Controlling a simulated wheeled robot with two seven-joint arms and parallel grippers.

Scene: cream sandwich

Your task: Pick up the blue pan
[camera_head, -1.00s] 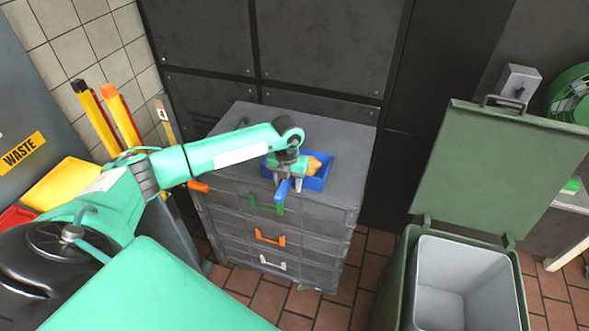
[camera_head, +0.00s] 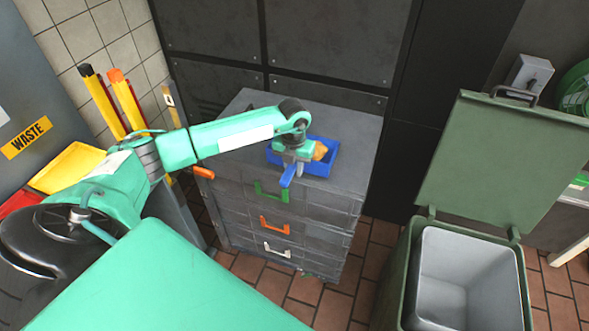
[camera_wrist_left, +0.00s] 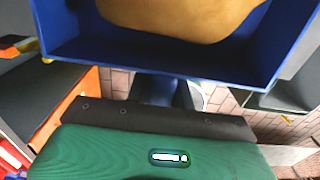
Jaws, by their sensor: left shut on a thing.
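The blue pan (camera_head: 333,160) is a square tray with a tan piece of food (camera_head: 320,151) in it. It sits on top of the grey drawer cabinet near its front edge, with its blue handle (camera_head: 287,180) toward the front. My left gripper (camera_head: 289,169) reaches down from above and is shut on the handle. The fingers partly hide the handle. The left wrist view shows the pan's near wall (camera_wrist_left: 150,65) and the food (camera_wrist_left: 185,15) up close; the fingertips are hard to make out there. My right gripper is not in view.
The grey drawer cabinet (camera_head: 230,120) has green, orange and white handles. An open green bin (camera_head: 400,270) stands to the right with its lid up. Yellow and red bins (camera_head: 68,165) are at the left. Brick-tiled floor shows between the cabinet and the green bin.

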